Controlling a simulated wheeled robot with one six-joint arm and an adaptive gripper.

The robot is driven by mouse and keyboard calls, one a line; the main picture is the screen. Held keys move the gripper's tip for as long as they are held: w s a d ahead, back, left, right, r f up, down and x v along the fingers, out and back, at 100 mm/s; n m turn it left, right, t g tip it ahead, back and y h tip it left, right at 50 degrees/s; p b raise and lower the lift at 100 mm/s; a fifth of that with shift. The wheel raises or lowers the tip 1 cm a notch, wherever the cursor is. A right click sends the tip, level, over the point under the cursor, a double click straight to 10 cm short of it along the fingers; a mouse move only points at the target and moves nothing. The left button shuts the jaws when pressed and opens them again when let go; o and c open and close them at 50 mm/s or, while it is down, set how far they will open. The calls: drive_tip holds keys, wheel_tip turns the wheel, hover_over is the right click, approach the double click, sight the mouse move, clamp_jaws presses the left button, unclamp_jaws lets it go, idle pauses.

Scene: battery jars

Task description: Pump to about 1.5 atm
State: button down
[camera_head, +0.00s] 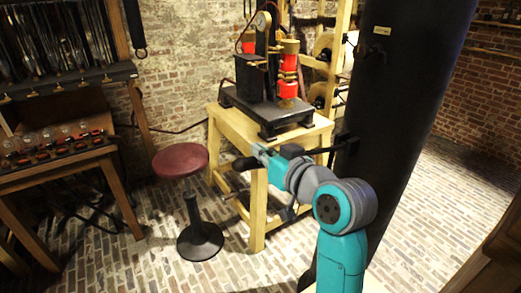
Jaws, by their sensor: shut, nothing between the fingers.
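An apparatus with red cylinders (287,64) and a dark base (268,108) stands on a light wooden table (258,141). A small round dial (263,20) shows at its top; its reading is too small to tell. A tall black cylinder (402,100) with a small label stands right of the table. A dark bar (330,149) shows between my arm and the cylinder; I cannot tell whether it is a pump handle. My gripper (242,164) is shut and empty, in front of the table's left part and below its top.
A stool with a dark red seat (180,160) stands just left of my gripper. A wooden workbench (60,157) with several small items is at the left. Wheel-like parts (323,45) are behind the apparatus. Brick floor (140,260) is clear at the front left.

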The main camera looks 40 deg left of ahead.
wheel_tip(320, 180, down, 12)
drive_tip(key=s+n, duration=0.1)
drive_tip(key=n, duration=0.1)
drive_tip(key=shift+s+a+n+t, duration=0.15)
drive_tip(key=shift+a+n+t, duration=0.15)
drive_tip(key=shift+f, duration=0.1)
drive_tip(key=s+d+r, duration=0.4)
drive_tip(key=d+r, duration=0.1)
drive_tip(key=d, duration=0.2)
idle(0.6)
drive_tip(key=shift+s, duration=0.1)
